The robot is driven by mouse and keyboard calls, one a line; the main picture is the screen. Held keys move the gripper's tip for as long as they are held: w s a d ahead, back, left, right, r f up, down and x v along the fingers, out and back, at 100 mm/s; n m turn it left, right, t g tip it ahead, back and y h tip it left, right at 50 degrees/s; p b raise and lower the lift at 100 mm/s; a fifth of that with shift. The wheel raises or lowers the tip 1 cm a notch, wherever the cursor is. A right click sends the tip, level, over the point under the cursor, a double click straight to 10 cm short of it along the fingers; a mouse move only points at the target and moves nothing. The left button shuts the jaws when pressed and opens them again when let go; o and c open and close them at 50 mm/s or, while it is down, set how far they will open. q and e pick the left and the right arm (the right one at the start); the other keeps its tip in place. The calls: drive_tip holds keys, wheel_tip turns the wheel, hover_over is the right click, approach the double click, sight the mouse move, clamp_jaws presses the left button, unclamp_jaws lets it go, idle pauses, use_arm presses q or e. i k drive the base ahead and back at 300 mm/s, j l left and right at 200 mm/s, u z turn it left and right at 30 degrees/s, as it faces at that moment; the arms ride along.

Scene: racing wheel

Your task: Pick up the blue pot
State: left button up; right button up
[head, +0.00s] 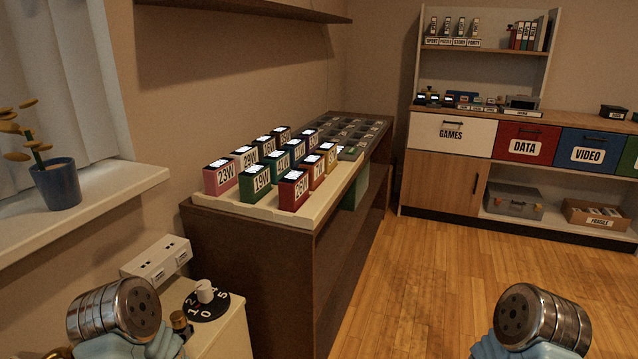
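The blue pot (57,187) stands upright on the white windowsill at the left of the head view. It has brown soil and a small plant with yellowish leaves (18,128). Nothing touches the pot apart from the sill. Metal and light-blue parts of my two arms show at the bottom left and bottom right, well below and apart from the pot. No gripper fingers show in this view.
The windowsill (120,190) is clear right of the pot. A low white cabinet with a numbered dial (207,303) stands below it. A dark cabinet (250,265) bears several labelled boxes. Shelving stands at the back right. The wooden floor (440,270) is open.

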sight(57, 179)
drive_tip(key=u, duration=0.95)
